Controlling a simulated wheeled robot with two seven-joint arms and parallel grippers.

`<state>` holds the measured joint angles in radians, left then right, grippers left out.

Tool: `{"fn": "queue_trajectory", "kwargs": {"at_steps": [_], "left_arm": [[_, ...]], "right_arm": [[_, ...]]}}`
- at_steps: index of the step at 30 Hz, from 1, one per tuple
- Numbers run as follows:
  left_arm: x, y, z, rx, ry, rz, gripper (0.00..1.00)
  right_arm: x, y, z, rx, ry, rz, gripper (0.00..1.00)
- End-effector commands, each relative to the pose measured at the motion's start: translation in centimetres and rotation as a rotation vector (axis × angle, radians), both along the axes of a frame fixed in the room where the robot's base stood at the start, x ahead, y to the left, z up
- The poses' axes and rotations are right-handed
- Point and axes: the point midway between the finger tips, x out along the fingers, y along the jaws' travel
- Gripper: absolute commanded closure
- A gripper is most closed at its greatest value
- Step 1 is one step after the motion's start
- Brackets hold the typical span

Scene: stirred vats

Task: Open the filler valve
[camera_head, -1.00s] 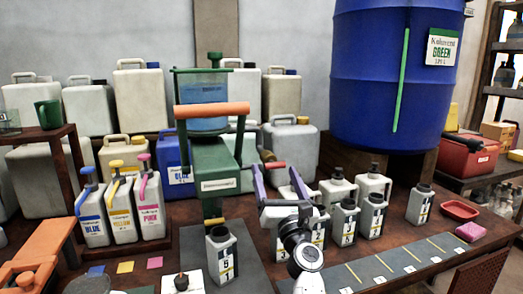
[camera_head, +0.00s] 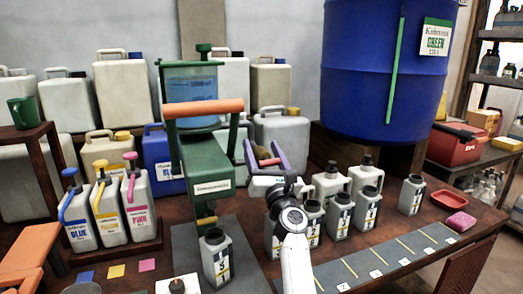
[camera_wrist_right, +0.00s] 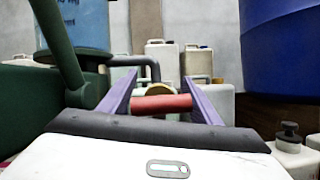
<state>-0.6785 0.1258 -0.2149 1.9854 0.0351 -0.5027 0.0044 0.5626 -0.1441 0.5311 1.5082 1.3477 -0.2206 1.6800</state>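The filler (camera_head: 207,165) is a green machine with a clear tank of blue liquid (camera_head: 192,85) and an orange bar handle (camera_head: 202,107). A short red handle (camera_head: 268,162) sticks out on its right side; I take it for the valve. It also shows in the right wrist view (camera_wrist_right: 161,103). My right gripper (camera_head: 261,146) is open. Its two purple fingers stand on either side of the red handle, with the handle lying across the gap. I cannot tell whether they touch it. An open bottle marked 5 (camera_head: 216,258) stands below the filler's spout. My left gripper is not in view.
Several grey bottles (camera_head: 338,215) stand right of my right arm. Blue, yellow and pink jugs (camera_head: 108,212) stand at left. A large blue barrel (camera_head: 360,70) rises behind at right. A strip with yellow marks (camera_head: 405,250) lies along the front edge.

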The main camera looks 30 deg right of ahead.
Motion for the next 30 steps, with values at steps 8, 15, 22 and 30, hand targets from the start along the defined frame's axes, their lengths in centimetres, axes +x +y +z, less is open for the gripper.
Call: {"fn": "queue_trajectory", "kwargs": {"at_steps": [8,15,22,30], "left_arm": [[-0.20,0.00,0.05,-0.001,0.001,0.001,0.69],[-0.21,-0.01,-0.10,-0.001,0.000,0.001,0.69],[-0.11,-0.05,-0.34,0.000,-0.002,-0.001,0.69],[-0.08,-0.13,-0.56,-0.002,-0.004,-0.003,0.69]], "right_arm": [[0.00,0.03,-0.02,-0.006,0.001,0.001,0.65],[0.01,0.11,-0.07,-0.075,0.018,0.000,0.65],[0.06,0.29,-0.07,-0.235,0.056,-0.001,0.65],[0.13,0.63,-0.10,-0.483,0.116,-0.001,0.65]]}}
